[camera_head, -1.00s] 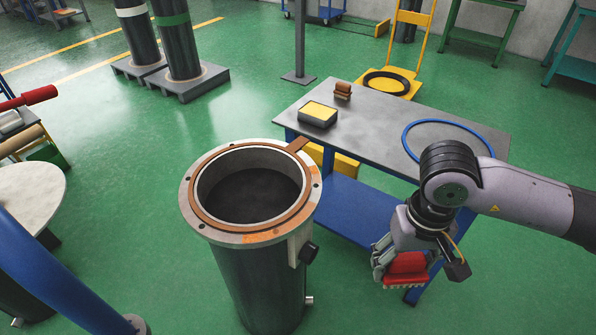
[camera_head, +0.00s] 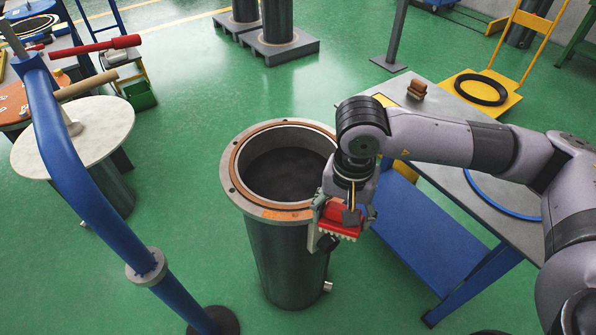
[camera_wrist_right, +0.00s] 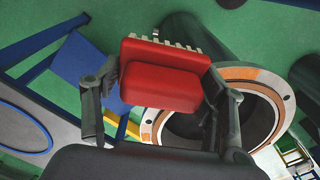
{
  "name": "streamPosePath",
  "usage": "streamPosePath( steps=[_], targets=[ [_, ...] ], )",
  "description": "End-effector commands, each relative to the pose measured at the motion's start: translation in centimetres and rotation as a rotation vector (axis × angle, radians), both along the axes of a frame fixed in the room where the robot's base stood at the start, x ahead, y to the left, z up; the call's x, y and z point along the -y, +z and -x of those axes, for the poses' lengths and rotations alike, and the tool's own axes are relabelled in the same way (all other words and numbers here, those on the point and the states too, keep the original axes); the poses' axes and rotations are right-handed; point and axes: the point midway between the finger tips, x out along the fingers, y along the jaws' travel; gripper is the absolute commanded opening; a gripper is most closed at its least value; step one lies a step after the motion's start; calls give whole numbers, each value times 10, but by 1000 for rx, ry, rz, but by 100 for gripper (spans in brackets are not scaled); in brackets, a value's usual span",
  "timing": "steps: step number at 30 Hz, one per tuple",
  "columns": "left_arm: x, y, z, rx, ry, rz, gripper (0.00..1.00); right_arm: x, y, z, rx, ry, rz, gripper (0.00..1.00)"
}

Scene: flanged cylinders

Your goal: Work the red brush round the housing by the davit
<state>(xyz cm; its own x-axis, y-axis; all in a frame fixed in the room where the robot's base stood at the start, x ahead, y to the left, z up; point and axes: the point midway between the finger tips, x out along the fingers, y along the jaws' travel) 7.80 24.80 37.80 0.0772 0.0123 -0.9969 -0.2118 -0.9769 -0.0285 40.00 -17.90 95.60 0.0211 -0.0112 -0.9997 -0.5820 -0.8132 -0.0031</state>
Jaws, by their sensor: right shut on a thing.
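The housing (camera_head: 285,262) is a dark upright cylinder with an open top, a pale bolted flange (camera_head: 237,187) and a rust-coloured ring on it. The davit (camera_head: 72,170) is a bent blue post at its left. My right gripper (camera_head: 341,212) is shut on the red brush (camera_head: 343,217), which has pale bristles, at the right side of the housing's rim. The gripper and brush hide part of that rim; I cannot tell whether the bristles touch. The right wrist view shows the brush (camera_wrist_right: 165,75) between the fingers, with the flange (camera_wrist_right: 262,78) behind it. My left gripper is out of view.
A grey-topped blue table (camera_head: 428,92) stands right of the housing, partly behind my arm. A yellow trolley (camera_head: 500,101) holds a black ring. Green floor is clear between davit and housing.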

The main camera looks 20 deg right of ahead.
Motion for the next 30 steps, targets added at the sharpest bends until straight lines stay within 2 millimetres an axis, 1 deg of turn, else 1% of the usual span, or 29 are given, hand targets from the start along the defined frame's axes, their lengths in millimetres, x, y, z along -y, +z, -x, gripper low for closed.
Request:
streamPosePath(
  steps=[1, 6, 9, 14, 24, 27, 30],
  targets=[
    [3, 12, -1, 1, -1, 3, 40, -3, 9, -3, 2, -104, 2, 21],
    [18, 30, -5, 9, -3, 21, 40, -10, 17, -14, 14, -500, 12, 21],
    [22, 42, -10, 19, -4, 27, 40, -14, 22, -20, 18, -735, 20, 21],
    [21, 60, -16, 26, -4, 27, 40, -21, 30, -30, 25, -1119, 36, 21],
    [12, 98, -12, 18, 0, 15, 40, -36, 45, -46, 17, -1959, 88, 21],
    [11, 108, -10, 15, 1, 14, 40, -40, 48, -50, 8, -2185, 104, 21],
    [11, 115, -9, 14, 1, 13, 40, -44, 50, -53, 0, -2370, 114, 21]
  ],
)
